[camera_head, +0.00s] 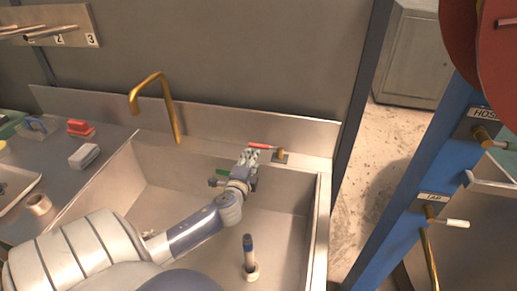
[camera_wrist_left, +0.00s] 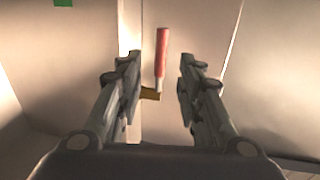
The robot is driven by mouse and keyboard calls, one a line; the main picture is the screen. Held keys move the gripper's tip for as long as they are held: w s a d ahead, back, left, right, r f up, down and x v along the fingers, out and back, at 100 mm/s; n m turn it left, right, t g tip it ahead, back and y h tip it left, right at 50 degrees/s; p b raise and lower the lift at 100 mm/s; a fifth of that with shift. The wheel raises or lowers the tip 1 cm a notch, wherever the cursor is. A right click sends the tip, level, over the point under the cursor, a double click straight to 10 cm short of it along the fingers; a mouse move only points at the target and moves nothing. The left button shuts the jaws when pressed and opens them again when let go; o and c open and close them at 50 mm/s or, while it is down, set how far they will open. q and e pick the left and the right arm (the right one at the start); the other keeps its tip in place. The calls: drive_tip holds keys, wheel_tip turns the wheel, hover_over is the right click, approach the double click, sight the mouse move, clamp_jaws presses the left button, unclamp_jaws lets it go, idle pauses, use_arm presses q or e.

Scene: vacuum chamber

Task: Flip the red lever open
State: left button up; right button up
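The red lever (camera_head: 262,146) sits on a brass valve at the back right corner of the sink. In the head view it lies roughly level, its red handle extending left from the valve. My left gripper (camera_head: 250,156) reaches over the sink, its fingertips beside the lever. In the left wrist view, the red lever (camera_wrist_left: 162,55) stands between and beyond the two spread fingers of my left gripper (camera_wrist_left: 160,65). There is a gap on both sides of it, and its brass end (camera_wrist_left: 150,94) shows near the left finger. My right gripper is not in view.
A steel sink (camera_head: 322,215) surrounds my left arm, with a brass faucet (camera_head: 160,95) behind it. An upright with a blue top (camera_head: 249,245) stands in the sink. A red brush (camera_head: 80,128) and a tape roll (camera_head: 39,204) lie on the left counter. A blue frame (camera_head: 400,190) stands at right.

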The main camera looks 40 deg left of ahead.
sight(258, 147)
use_arm(q)
drive_tip(key=x, duration=1)
drive_tip(key=shift+w+a+p, duration=0.15)
drive_tip(key=shift+w+p, duration=0.15)
clamp_jaws()
